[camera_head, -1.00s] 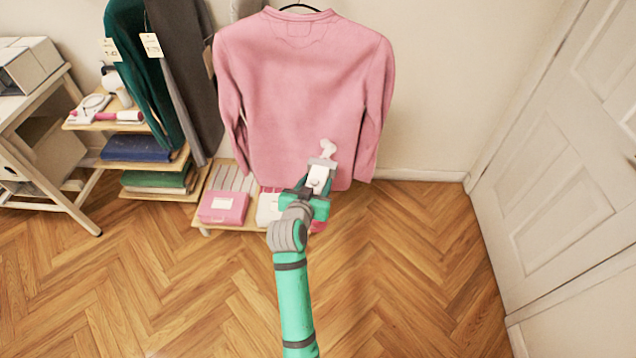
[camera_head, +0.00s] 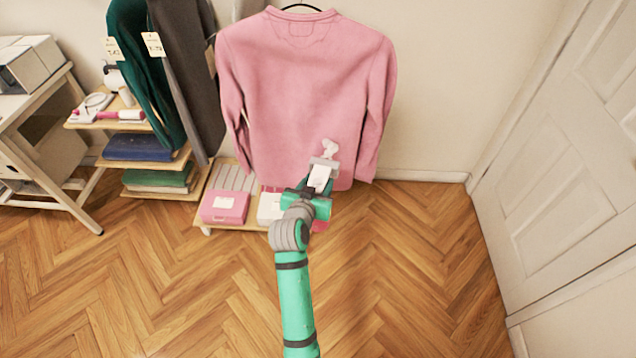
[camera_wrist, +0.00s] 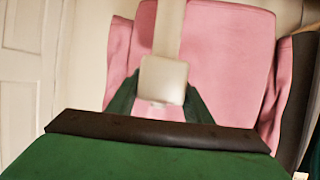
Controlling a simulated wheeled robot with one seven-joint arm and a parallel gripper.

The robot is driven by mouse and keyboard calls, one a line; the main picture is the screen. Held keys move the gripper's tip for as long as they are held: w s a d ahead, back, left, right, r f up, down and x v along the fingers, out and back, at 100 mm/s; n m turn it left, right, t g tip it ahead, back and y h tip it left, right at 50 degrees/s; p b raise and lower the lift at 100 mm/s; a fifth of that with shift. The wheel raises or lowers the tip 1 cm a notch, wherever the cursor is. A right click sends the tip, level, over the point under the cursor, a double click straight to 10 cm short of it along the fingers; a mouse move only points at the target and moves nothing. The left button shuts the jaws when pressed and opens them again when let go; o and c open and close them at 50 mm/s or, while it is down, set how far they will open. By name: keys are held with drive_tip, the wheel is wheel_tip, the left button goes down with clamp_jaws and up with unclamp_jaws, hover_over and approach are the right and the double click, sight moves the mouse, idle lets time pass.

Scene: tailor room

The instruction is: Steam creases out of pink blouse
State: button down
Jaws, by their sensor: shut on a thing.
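The pink blouse (camera_head: 300,85) hangs on a dark hanger against the wall in the head view, its sleeves hanging down on both sides. My gripper (camera_head: 320,180) is shut on a white handheld steamer (camera_head: 322,176) in front of the blouse's lower right part. A pale puff of steam (camera_head: 329,148) shows above the steamer's head, over the blouse. In the wrist view the steamer (camera_wrist: 163,80) stands up between the dark green fingers, with the blouse (camera_wrist: 225,60) behind it. Whether the steamer touches the cloth cannot be told.
A low shelf with a pink box (camera_head: 224,207) and a white box (camera_head: 270,208) stands below the blouse. Dark green and grey garments (camera_head: 185,80) hang to the left, near shelves of folded cloth (camera_head: 138,147). A white door (camera_head: 570,150) is at right. The wooden floor is clear.

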drive_tip(key=shift+r, duration=0.15)
idle(0.3)
drive_tip(key=shift+s+a, duration=0.15)
drive_tip(key=shift+s, duration=0.6)
drive_tip(key=s, duration=1)
drive_tip(key=shift+s, duration=0.3)
drive_tip(key=shift+w, duration=0.1)
idle(0.8)
